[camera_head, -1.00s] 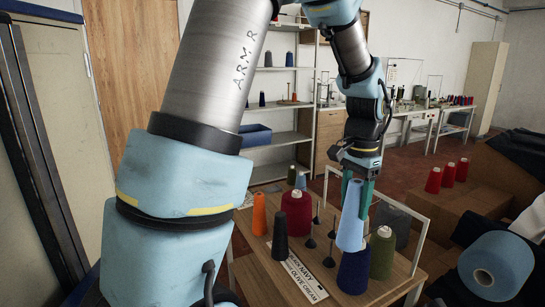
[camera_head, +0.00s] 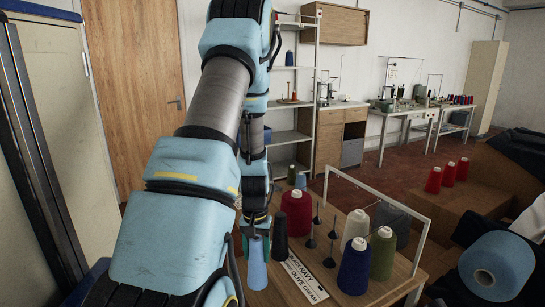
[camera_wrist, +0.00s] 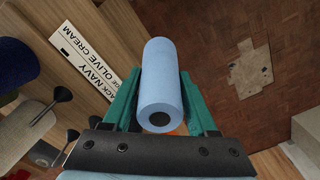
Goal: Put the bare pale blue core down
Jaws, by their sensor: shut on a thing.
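The bare pale blue core (camera_wrist: 161,78) is a smooth, coneless tube with a dark hole in its near end. It sits between the teal fingers of my gripper (camera_wrist: 160,95), which is shut on it. In the head view the core (camera_head: 257,270) hangs below my gripper (camera_head: 257,238) at the left end of the wooden table (camera_head: 330,215), left of the black cone. In the wrist view it lies over the table's edge, beside the label strip. I cannot tell whether its lower end touches anything.
The label strip (camera_head: 303,278), black cone (camera_head: 280,238), red cone (camera_head: 297,213), thin dark spindles (camera_head: 311,242), cream cone (camera_head: 355,227), navy cone (camera_head: 354,268) and olive cone (camera_head: 383,255) crowd the table. An orange sliver (camera_wrist: 181,129) shows behind the core.

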